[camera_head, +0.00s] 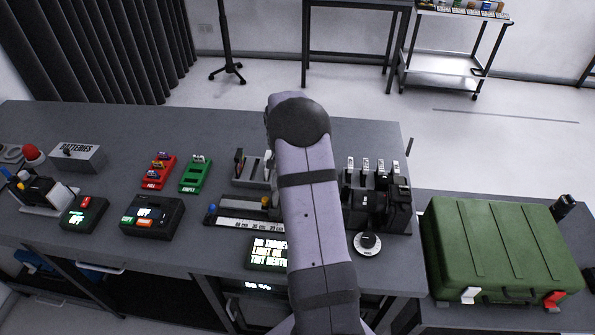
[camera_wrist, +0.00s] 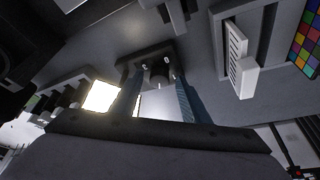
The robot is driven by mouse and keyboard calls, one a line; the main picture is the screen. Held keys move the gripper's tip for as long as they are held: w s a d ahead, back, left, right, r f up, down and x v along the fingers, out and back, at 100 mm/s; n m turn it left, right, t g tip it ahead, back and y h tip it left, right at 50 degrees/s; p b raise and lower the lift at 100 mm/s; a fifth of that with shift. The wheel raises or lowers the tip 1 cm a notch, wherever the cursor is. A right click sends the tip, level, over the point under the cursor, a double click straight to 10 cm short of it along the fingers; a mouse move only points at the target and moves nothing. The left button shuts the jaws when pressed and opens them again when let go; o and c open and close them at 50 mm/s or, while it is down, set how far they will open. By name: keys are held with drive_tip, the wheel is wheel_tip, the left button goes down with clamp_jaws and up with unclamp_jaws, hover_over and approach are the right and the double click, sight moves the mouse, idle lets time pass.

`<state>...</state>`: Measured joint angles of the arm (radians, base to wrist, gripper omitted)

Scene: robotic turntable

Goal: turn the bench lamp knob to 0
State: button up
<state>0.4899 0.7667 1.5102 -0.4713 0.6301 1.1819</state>
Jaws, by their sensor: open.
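A round black knob on a pale dial (camera_head: 367,243) sits at the bench's front edge, just right of my arm in the head view. I cannot read its setting or tell if it is the lamp knob. In the wrist view my gripper (camera_wrist: 157,86) is open, with two blue-grey fingers apart. A dark block with a round knob-like part (camera_wrist: 160,72) shows beyond and between the fingertips, apparently not gripped. I cannot tell whether it is the same knob. In the head view my arm hides the gripper.
The grey bench (camera_head: 110,118) holds a ruler-like device (camera_head: 245,222), a red rack (camera_head: 158,172), a green rack (camera_head: 195,175) and a black switch box (camera_head: 152,216). Black equipment (camera_head: 378,205) stands close right of my arm. A green case (camera_head: 500,245) lies farther right.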

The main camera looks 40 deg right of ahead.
drive_tip(key=shift+m+p, duration=0.3)
